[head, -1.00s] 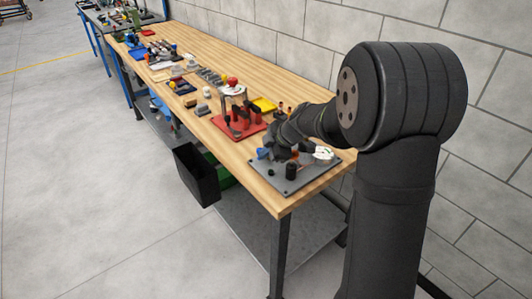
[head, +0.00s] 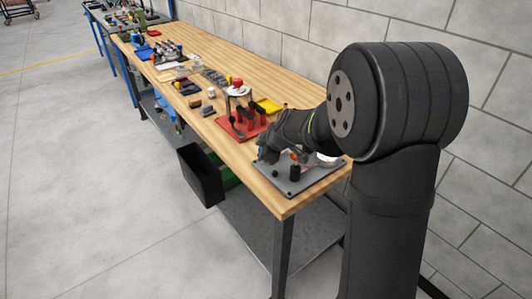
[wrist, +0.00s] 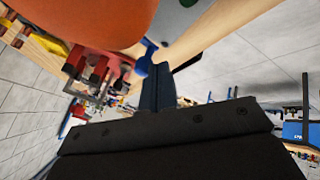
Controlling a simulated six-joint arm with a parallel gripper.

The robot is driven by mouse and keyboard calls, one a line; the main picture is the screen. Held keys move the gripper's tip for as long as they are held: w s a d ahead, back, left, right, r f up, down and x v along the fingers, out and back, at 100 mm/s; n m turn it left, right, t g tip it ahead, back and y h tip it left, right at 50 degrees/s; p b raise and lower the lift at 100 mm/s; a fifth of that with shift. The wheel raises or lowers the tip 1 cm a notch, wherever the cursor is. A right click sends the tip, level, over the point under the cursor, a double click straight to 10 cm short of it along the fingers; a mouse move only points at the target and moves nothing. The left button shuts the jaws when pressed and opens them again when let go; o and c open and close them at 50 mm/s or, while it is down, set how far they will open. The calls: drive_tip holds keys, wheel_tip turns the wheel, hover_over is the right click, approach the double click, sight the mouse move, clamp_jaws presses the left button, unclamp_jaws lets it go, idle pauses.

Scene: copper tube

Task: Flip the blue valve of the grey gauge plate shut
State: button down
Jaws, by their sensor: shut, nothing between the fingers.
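The grey gauge plate (head: 312,180) lies flat at the near end of the wooden bench. It carries a black upright knob (head: 295,173), a small green knob and an orange part (head: 294,156). My gripper (head: 264,155) is low at the plate's left edge and hides the blue valve in the head view. In the wrist view the blue valve (wrist: 146,60) shows just beside the tip of my shut, empty gripper (wrist: 160,72). I cannot tell whether they touch. A large blurred orange shape (wrist: 95,18) fills the top left there.
A red stand (head: 240,127) with dark red pieces stands just behind the plate, with a yellow tray (head: 269,106) beside it. Several other parts lie farther along the bench (head: 205,57). A block wall runs along the right. A black bin (head: 199,175) hangs at the front edge.

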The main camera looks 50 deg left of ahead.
drive_tip(key=shift+s+a+m+t, duration=0.1)
drive_tip(key=shift+a+m+t, duration=0.45)
drive_tip(key=shift+m, duration=0.3)
drive_tip(key=shift+s+a+m+t, duration=0.1)
drive_tip(key=shift+a+m+t, duration=0.3)
drive_tip(key=shift+m+t, duration=0.35)
drive_tip(key=shift+w+a+m+t+h, duration=0.1)
drive_tip(key=shift+a+m+t+h, duration=0.25)
drive_tip(key=shift+m, duration=0.45)
drive_tip(key=shift+w+a+m+t+h, duration=0.1)
drive_tip(key=shift+a+m+t+h, duration=0.25)
drive_tip(key=shift+m, duration=0.45)
drive_tip(key=a+m+t+h, duration=0.1)
drive_tip(key=m, duration=0.1)
drive_tip(key=w+a+m+t+h, duration=0.1)
drive_tip(key=m, duration=0.1)
drive_tip(key=shift+w+a+m, duration=0.1)
drive_tip(key=shift+a+m, duration=0.05)
drive_tip(key=shift+m, duration=0.15)
drive_tip(key=shift+w+d, duration=0.1)
drive_tip(key=shift+d, duration=0.1)
drive_tip(key=shift+w+d, duration=0.4)
drive_tip(key=shift+d, duration=0.1)
